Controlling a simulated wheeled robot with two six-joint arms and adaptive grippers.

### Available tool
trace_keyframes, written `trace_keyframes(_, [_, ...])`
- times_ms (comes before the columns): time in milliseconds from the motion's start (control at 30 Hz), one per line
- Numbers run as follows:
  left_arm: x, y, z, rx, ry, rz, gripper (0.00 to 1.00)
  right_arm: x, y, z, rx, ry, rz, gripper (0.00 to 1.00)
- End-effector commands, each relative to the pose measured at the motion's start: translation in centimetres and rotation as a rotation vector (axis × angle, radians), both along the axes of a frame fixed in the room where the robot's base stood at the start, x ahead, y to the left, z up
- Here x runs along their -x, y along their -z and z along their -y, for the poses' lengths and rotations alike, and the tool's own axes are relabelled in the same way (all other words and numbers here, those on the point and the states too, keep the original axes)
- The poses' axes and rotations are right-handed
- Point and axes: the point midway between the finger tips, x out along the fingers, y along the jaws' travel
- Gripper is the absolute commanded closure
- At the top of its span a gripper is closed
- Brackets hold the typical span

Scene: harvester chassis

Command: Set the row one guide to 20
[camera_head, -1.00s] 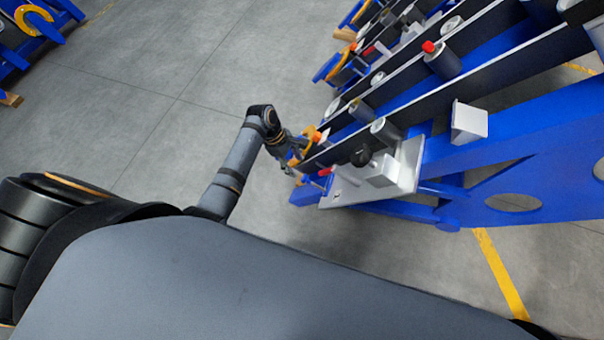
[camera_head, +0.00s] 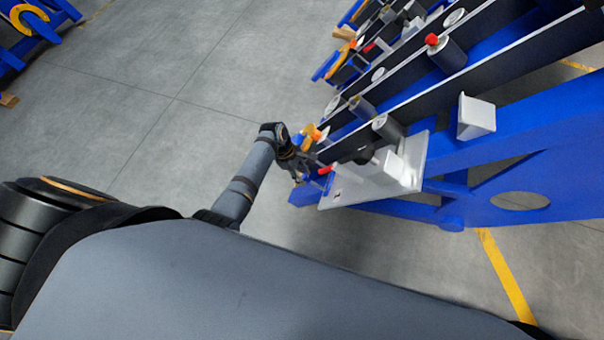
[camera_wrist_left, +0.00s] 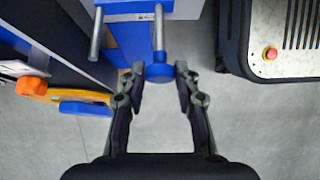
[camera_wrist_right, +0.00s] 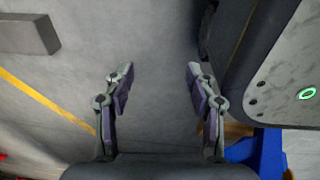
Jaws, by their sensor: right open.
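My left gripper (camera_head: 302,172) is at the near left end of the chassis. In the left wrist view its two fingers (camera_wrist_left: 159,85) are spread apart, with a round blue knob (camera_wrist_left: 160,73) in line between the tips. I cannot tell whether they touch it. A metal rod (camera_wrist_left: 158,32) runs up from the knob. An orange-tipped part (camera_head: 312,132) sits just beyond the gripper. The row one guide and its scale cannot be told apart with certainty, and no number is legible. My right gripper (camera_wrist_right: 158,85) is open and empty above the floor.
The blue chassis (camera_head: 545,150) with long dark bars fills the right side. Open grey floor (camera_head: 150,120) lies to the left.

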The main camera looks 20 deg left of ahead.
Motion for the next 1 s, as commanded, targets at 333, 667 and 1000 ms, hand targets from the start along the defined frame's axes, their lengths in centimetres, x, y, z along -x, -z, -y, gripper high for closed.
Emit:
trace_keyframes(333, [0.1,0.0,0.0,0.0,0.001,-0.002,1.0,0.1,0.0,0.0,0.0,0.0,-0.001,0.43])
trace_keyframes(667, [-2.0,0.0,0.0,0.0,-0.001,-0.001,1.0,1.2,0.0,0.1,0.001,0.0,-0.006,0.43])
trace_keyframes(1000, [-2.0,0.0,0.0,0.0,-0.001,-0.001,0.54,1.0,0.0,0.1,0.001,0.0,-0.005,0.43])
